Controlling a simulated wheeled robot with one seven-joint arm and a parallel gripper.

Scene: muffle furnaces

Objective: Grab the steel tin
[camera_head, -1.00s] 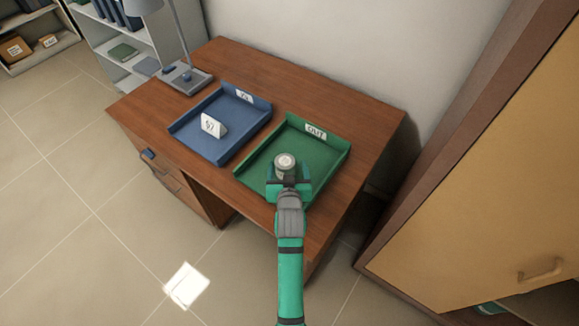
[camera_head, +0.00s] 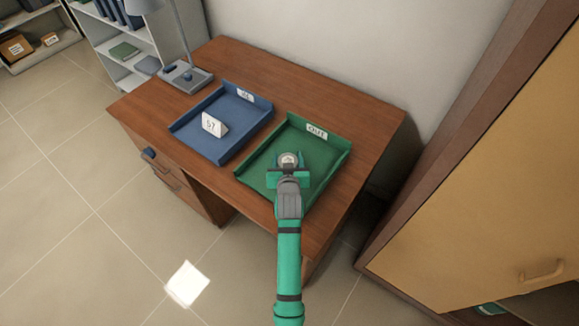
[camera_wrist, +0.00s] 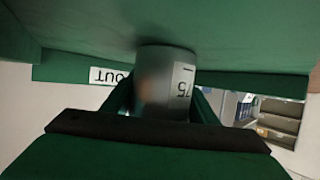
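The steel tin (camera_head: 289,159) is a small grey cylinder with a pale top, standing in the green tray (camera_head: 331,175) marked OUT. In the wrist view the tin (camera_wrist: 153,85) appears upside down, its base at the tray floor and a white label with black figures on its side. My gripper (camera_head: 288,167) is at the tin from the near side. Its green fingers (camera_wrist: 165,100) are one on each side of the tin and look open around it. Whether either finger touches the tin is hard to see. The tin's lower near side is hidden by my gripper in the head view.
A blue tray (camera_head: 201,145) holding a white folded card (camera_head: 214,125) is left of the green tray on the wooden desk (camera_head: 300,85). A lamp (camera_head: 186,75) stands at the back left. A tall wooden cabinet (camera_head: 500,170) is close on the right.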

